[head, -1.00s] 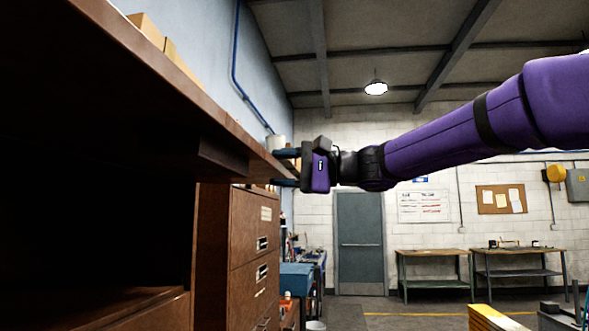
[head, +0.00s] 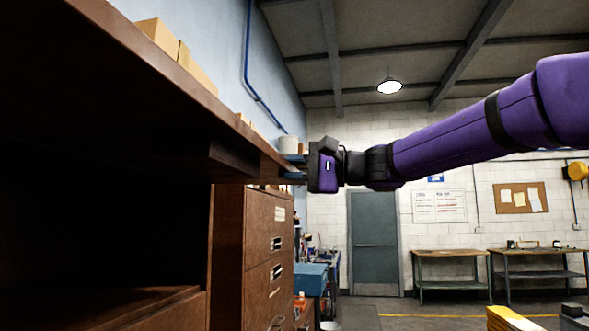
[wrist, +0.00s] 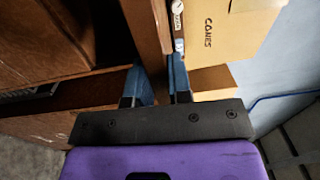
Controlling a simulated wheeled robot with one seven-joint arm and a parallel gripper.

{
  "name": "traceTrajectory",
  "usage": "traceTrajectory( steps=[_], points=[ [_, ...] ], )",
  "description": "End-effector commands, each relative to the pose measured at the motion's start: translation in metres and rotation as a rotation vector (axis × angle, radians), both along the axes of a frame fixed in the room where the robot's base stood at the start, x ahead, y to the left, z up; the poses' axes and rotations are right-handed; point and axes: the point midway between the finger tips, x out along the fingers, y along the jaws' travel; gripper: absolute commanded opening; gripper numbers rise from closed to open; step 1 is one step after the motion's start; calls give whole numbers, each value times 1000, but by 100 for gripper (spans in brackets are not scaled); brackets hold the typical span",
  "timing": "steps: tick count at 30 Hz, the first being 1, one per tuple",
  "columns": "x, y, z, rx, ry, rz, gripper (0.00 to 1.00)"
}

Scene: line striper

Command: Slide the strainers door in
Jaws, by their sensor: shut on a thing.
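A wide brown panel (head: 190,95), which I take to be the strainers door, juts out level above a dark open cabinet compartment (head: 100,235) in the head view. No strainers label can be read. My gripper (head: 292,167) is at the panel's far end, with its fingers above and below the edge. In the wrist view my gripper (wrist: 158,88) has its two blue fingers on either side of a brown strip (wrist: 150,25), shut on it. The fingertips are partly hidden by the panel in the head view.
Cardboard boxes (head: 158,36) and a white roll (head: 288,144) stand above the panel. A box marked CONES (wrist: 220,30) is close to the fingers in the wrist view. Brown drawers (head: 265,235) stand beyond the compartment. The room to the right is open, with workbenches (head: 450,252) far back.

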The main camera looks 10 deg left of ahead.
Motion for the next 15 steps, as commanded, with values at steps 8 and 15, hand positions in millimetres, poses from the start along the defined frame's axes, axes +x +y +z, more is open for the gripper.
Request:
traceTrajectory(
  steps=[8,15],
  points=[
    [1,18,0,1,1,3,0],
    [1,33,0,1,-1,4,0]
  ],
)
